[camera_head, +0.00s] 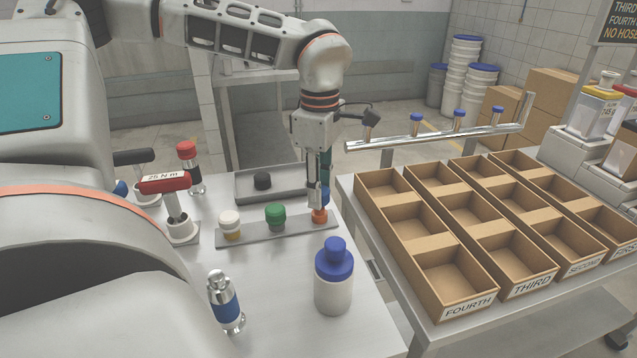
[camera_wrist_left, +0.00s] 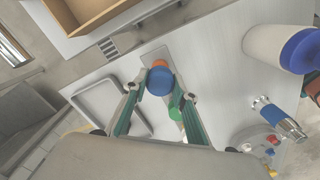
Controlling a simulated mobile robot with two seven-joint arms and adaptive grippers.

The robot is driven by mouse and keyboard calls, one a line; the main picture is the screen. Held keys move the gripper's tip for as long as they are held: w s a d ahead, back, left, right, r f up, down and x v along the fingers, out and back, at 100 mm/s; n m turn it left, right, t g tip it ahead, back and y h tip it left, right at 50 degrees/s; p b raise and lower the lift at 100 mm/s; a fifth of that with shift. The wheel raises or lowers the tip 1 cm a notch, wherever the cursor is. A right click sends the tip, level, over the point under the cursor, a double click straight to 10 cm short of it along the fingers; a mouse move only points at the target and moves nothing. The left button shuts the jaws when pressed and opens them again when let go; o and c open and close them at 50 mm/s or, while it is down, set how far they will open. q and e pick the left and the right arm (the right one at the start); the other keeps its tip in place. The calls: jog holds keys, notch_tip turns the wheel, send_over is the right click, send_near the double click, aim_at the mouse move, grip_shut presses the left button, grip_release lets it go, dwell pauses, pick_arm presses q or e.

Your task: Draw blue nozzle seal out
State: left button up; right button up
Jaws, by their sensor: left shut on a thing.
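The blue nozzle seal (camera_head: 325,194) is between the fingers of my left gripper (camera_head: 319,190), at the right end of a grey strip. It also shows as a rounded blue shape in the left wrist view (camera_wrist_left: 160,82). An orange piece (camera_head: 320,215) is directly below the blue seal, and it shows just beyond it in the wrist view (camera_wrist_left: 160,63). My left gripper (camera_wrist_left: 158,88) points down and is shut on the blue seal. I cannot tell whether the seal touches the orange piece. My right gripper is not in view.
The grey strip (camera_head: 255,232) also holds green (camera_head: 276,216) and white (camera_head: 230,223) pieces. A blue-capped white bottle (camera_head: 333,285) and a metal-and-blue cylinder (camera_head: 226,303) stand in front. A grey tray (camera_head: 290,184) lies behind. Labelled cardboard bins (camera_head: 452,270) are at the right.

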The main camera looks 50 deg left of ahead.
pick_arm(q)
jog(key=shift+r, duration=1.35)
